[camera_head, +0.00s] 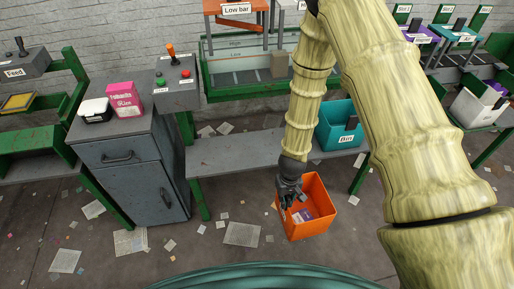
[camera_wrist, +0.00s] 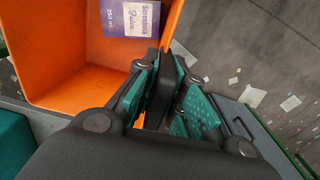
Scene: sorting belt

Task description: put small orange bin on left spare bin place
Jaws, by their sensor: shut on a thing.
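The small orange bin (camera_head: 318,222) hangs in front of the grey bench, above the floor. My gripper (camera_head: 288,197) is shut on its left wall in the head view. In the wrist view my gripper (camera_wrist: 160,95) closes on the rim of the orange bin (camera_wrist: 50,62), which fills the upper left. A purple and white carton (camera_head: 301,215) lies inside; its label shows in the wrist view (camera_wrist: 133,20). A teal bin (camera_head: 338,128) labelled "Bin" stands on the bench's right part. No place marked as the left spare bin place can be made out.
The grey bench (camera_head: 235,155) has bare room left of the teal bin. Papers litter the floor. My arm covers the centre right.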

